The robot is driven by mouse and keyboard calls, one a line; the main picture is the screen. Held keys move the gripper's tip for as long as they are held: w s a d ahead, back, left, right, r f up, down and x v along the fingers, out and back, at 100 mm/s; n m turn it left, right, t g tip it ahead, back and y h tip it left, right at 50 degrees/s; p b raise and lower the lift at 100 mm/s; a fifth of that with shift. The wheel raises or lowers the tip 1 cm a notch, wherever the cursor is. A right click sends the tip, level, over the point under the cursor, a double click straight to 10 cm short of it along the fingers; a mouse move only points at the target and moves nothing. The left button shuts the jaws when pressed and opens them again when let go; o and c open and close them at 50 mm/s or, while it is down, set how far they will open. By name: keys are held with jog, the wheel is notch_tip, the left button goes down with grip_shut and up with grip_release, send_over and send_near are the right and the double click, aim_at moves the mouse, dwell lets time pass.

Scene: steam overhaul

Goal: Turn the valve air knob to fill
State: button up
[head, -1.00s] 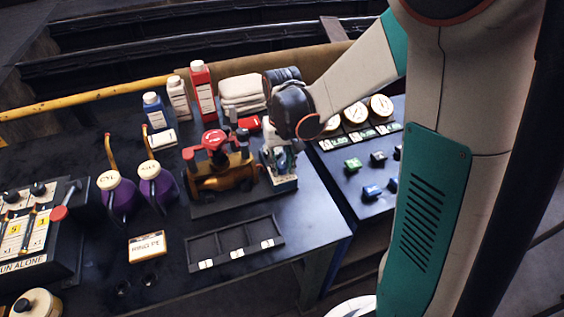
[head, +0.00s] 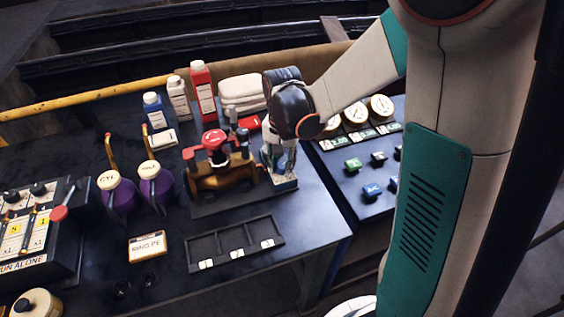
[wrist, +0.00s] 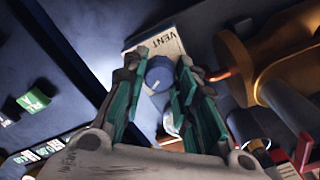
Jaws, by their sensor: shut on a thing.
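The valve air knob (wrist: 159,75) is a round blue knob with a white pointer line. It sits on a pale label plate (wrist: 172,42) that reads VENT; any fill marking is hidden. In the wrist view my gripper (wrist: 160,80) has its green-and-grey fingers shut on the knob, one on each side. In the head view my gripper (head: 279,158) points down over the small pale-edged block (head: 286,186) at the table's right side, and hides the knob. The brass valve body (head: 225,177) with a red top stands just left of it and also shows in the wrist view (wrist: 292,60).
Close behind stand a red bottle (head: 204,92) and folded white cloths (head: 242,93). An empty divided tray (head: 236,241) lies in front. To the right is a panel with gauges (head: 355,114) and green and blue knobs. Two purple oil cans (head: 155,187) stand left.

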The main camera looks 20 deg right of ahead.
aim_at(282, 166)
dwell(0.3)
jog(key=o, duration=1.1)
notch_tip(282, 166, up, 12)
jog(key=shift+s, duration=0.1)
jog(key=s+r+n+t, duration=0.1)
jog(key=s+n+t, duration=0.1)
jog(key=s, duration=0.3)
jog(key=s+r+n+t, duration=0.1)
jog(key=s+n+t, duration=0.1)
jog(key=s, duration=0.3)
jog(key=s+r+n+t, duration=0.1)
jog(key=s+n+t, duration=0.2)
jog(key=s+n, duration=0.1)
jog(key=shift+s+r, duration=0.3)
jog(key=shift+s, duration=0.25)
